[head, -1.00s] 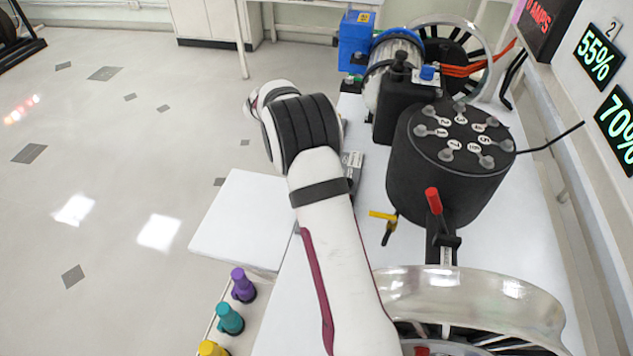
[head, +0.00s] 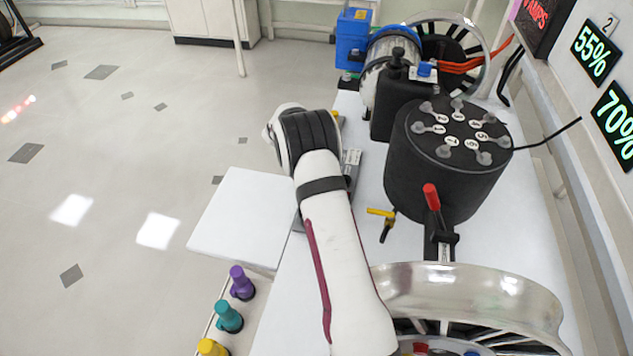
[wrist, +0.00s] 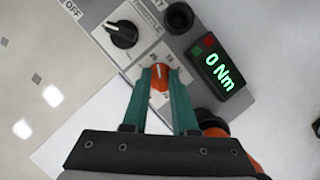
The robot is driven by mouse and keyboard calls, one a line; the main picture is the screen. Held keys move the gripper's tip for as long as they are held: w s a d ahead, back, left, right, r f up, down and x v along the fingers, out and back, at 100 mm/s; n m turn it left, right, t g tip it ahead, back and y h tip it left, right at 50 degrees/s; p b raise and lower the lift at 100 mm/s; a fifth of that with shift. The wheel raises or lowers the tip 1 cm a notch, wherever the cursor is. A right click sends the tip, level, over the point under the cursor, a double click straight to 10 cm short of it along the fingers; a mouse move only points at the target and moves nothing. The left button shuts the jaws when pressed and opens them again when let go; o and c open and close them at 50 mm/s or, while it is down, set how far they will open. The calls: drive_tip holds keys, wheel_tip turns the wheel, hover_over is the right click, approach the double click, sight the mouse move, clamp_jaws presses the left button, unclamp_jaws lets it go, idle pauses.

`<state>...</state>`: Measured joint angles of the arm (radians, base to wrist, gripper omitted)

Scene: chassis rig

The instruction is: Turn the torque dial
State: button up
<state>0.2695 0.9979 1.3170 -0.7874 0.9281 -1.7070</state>
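The orange torque dial (wrist: 160,78) sits on a white, numbered face of the grey control panel in the wrist view. Its pale pointer line points roughly toward the top of the picture. My gripper (wrist: 160,75) has its two teal fingers apart, one on each side of the dial. The dial fills most of the gap; I cannot tell whether the fingers touch it. The green readout (wrist: 219,72) beside it shows 0 Nm. In the head view my arm hides the gripper and the dial.
A black throttle knob (wrist: 123,34) and a dark round knob (wrist: 180,16) sit close to the dial. An orange-and-black part (wrist: 215,125) is just right of my fingers. A black cylinder (head: 440,185) and a metal wheel (head: 470,295) stand right of my arm.

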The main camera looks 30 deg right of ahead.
drive_tip(key=shift+w, duration=0.1)
clamp_jaws()
drive_tip(key=m, duration=0.2)
drive_tip(key=m+g, duration=0.1)
drive_tip(key=m, duration=0.1)
drive_tip(key=shift+w+d+m+g, duration=0.1)
drive_tip(key=shift+w+m+g, duration=0.05)
drive_tip(key=shift+m+g, duration=0.15)
drive_tip(key=shift+r, duration=0.1)
drive_tip(key=o, duration=0.6)
unclamp_jaws()
drive_tip(key=shift+o, duration=0.2)
drive_tip(key=v, duration=1.5)
drive_tip(key=shift+r, duration=0.35)
